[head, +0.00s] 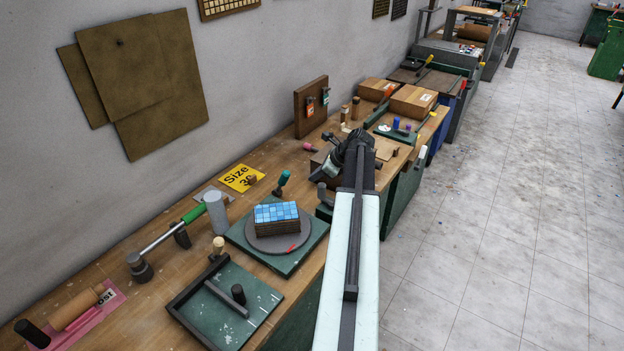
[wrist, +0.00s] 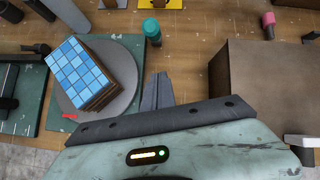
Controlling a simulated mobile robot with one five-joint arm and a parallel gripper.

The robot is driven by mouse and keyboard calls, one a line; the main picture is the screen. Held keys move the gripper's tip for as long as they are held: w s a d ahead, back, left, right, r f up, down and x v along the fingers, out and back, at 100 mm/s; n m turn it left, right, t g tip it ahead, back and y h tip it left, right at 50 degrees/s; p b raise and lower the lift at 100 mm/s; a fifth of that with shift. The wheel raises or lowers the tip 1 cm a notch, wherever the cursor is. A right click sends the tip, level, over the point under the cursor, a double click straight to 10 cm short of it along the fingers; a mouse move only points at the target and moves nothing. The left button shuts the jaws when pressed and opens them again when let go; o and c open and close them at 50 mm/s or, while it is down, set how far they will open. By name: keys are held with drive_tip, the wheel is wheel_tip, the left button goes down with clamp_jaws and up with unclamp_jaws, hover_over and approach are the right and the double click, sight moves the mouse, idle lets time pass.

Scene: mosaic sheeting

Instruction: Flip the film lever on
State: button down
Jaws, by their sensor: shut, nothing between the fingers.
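The tags are too small to read, so I cannot tell which, if either, is the film lever. My gripper (head: 322,172) is over the bench, well in front of the board. In the wrist view its dark fingers (wrist: 158,90) are shut and empty, pointing at the bench between a round turntable and a brown box. The board does not show in the wrist view.
The turntable (head: 262,241) holds a blue-tiled block (head: 277,214); both also show in the wrist view (wrist: 80,72). A teal-topped peg (wrist: 151,30) stands near the fingers. The brown box (wrist: 262,90) is to their right.

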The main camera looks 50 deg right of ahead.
sight(281, 184)
drive_tip(key=w+a+f+b, duration=0.2)
drive_tip(key=w+f, duration=0.2)
drive_tip(key=w, duration=0.3)
drive_tip(key=shift+w, duration=0.35)
drive_tip(key=shift+a, duration=0.1)
